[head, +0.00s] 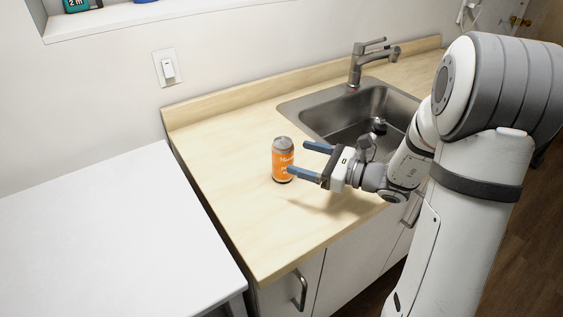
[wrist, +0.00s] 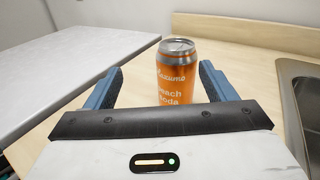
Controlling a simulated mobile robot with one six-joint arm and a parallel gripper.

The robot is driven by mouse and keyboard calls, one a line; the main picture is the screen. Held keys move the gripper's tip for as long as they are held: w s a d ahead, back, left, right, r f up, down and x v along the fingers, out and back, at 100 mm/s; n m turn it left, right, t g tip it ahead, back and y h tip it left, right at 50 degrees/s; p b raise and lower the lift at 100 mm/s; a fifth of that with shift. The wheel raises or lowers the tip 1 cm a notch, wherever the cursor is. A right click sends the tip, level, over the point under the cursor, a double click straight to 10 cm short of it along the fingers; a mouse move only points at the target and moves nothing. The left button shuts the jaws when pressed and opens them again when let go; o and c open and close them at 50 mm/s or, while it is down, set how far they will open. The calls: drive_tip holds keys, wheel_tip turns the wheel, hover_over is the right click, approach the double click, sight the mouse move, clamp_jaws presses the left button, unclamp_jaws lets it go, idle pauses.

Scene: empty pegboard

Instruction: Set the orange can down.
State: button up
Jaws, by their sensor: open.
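The orange can (head: 283,160) stands upright on the light wood counter (head: 235,195), left of the sink. It has a silver top and white lettering. My gripper (head: 311,160) is open, with its two blue fingers pointing left toward the can in the head view. In the wrist view the can (wrist: 178,75) stands beyond my gripper (wrist: 165,82), toward the right finger. A gap shows between the left finger and the can. The can's lower part is hidden behind the gripper body in the wrist view.
A steel sink (head: 325,122) with a faucet (head: 362,62) lies right of the can. A white table (head: 110,235) stands left of the counter, lower than it. The counter around the can is clear. A wall switch (head: 168,68) is behind.

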sight(282, 147)
drive_tip(key=shift+w+d+f+m+t, duration=0.25)
drive_tip(key=shift+w+f+m+t, duration=0.05)
drive_tip(key=shift+w+m, duration=0.25)
drive_tip(key=shift+w+a, duration=0.15)
drive_tip(key=shift+w, duration=0.1)
drive_tip(key=p+x, duration=0.1)
drive_tip(key=x, duration=0.6)
drive_tip(key=shift+w+r+p, duration=0.1)
drive_tip(key=shift+w+p, duration=0.05)
drive_tip(key=shift+p, duration=0.15)
drive_tip(key=c, duration=1.3)
